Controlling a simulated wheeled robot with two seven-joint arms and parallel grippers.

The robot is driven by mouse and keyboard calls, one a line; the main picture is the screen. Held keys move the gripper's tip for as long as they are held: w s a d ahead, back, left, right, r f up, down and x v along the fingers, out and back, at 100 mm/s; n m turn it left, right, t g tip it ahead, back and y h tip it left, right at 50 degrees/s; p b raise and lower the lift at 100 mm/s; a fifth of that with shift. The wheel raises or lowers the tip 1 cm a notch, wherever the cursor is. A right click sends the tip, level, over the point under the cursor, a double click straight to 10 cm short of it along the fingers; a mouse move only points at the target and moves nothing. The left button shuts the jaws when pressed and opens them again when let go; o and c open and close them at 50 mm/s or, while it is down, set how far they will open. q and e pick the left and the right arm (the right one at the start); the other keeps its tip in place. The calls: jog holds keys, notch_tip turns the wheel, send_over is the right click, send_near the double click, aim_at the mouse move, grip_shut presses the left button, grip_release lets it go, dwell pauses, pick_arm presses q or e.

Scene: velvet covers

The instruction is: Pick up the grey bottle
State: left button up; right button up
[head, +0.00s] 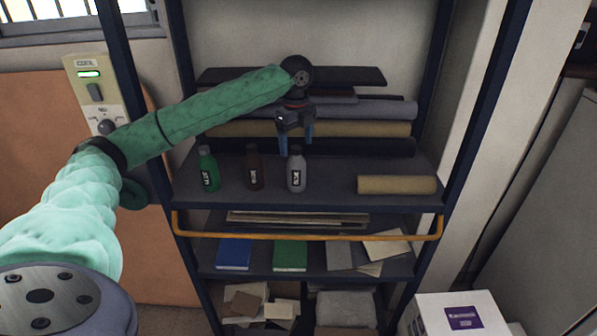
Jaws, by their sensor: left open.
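The grey bottle (296,171) stands upright on the upper shelf (330,188), with a dark cap and a dark label. It is the rightmost of three bottles. My left gripper (295,140) points down with its blue fingers apart, just above and around the level of the grey bottle's cap. The fingers show to the left and right of the cap; I cannot tell whether they are in front of or behind it. Nothing is seen held. My right gripper is not in view.
A brown bottle (254,168) and a green bottle (208,169) stand to the left. A tan roll (397,185) lies at the right. Fabric rolls (365,110) lie behind. Dark posts (460,100) flank the shelf, and an orange rail (310,237) crosses below its front edge.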

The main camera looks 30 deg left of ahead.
aim_at(296, 157)
pick_arm(q)
jog(key=shift+f+p, duration=0.3)
jog(key=shift+f, duration=0.25)
jog(key=shift+a+f+p, duration=0.1)
jog(key=shift+f+p, duration=0.45)
jog(key=shift+p, duration=0.25)
notch_tip(296, 157, down, 3)
jog(key=shift+w+r+p, duration=0.1)
jog(key=shift+w+p, duration=0.05)
jog(key=shift+p, duration=0.75)
jog(key=shift+f, duration=0.6)
grip_shut()
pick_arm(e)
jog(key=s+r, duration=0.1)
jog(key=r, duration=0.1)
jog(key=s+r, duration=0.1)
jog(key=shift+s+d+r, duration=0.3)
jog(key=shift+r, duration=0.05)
pick_arm(q)
jog(key=shift+r, duration=0.1)
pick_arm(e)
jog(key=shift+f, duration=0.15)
